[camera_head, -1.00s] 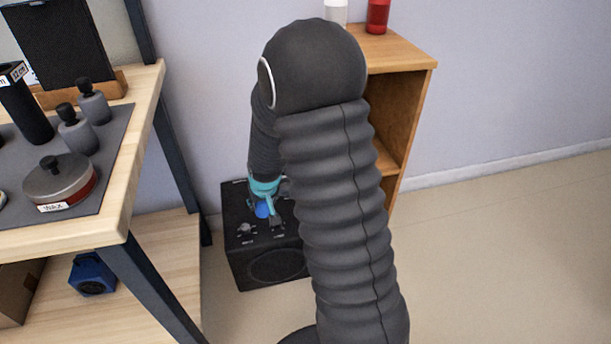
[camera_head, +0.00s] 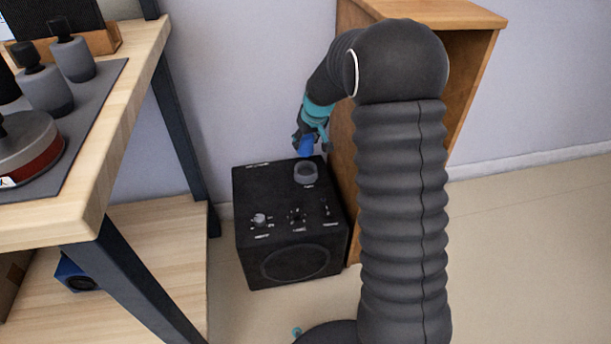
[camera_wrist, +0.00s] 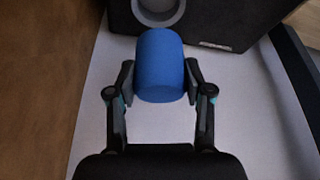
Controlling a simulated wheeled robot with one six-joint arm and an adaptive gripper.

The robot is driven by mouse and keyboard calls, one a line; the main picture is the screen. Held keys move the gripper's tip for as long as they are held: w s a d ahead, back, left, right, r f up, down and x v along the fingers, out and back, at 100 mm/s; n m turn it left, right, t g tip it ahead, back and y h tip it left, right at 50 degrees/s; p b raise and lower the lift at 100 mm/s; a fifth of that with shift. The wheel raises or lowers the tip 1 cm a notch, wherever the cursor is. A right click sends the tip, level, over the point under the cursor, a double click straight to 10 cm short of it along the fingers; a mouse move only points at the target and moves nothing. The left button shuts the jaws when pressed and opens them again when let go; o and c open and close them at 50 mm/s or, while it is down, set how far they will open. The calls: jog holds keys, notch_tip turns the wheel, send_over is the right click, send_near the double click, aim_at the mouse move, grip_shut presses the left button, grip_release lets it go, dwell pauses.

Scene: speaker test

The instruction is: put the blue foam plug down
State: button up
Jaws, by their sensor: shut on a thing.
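The blue foam plug (camera_head: 306,147) is a short blue cylinder held between the fingers of my gripper (camera_head: 309,143). In the wrist view the plug (camera_wrist: 160,66) sits between both fingertips of my gripper (camera_wrist: 160,82), which is shut on it. In the head view the plug is above and behind the back edge of the black speaker box (camera_head: 291,268), apart from it. A grey round ring (camera_head: 306,173) is on the speaker's top, just below the plug in the picture. The ring also shows at the top of the wrist view (camera_wrist: 158,10).
A workbench (camera_head: 110,130) with grey-black bottles (camera_head: 72,58) and a wax tin (camera_head: 30,150) is at left. A blue box (camera_head: 75,275) sits on its lower shelf. Open floor (camera_head: 530,260) lies at right.

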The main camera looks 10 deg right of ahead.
notch_tip(320, 180, down, 9)
jog(key=shift+r+b, duration=0.1)
jog(key=shift+b, duration=0.4)
jog(key=shift+f+b, duration=0.35)
jog(key=shift+b, duration=0.1)
jog(key=shift+s+f, duration=0.1)
jog(key=shift+f, duration=0.1)
jog(key=o, duration=0.8)
jog(key=shift+d, duration=0.1)
jog(key=shift+c, duration=0.2)
jog(key=shift+r, duration=0.15)
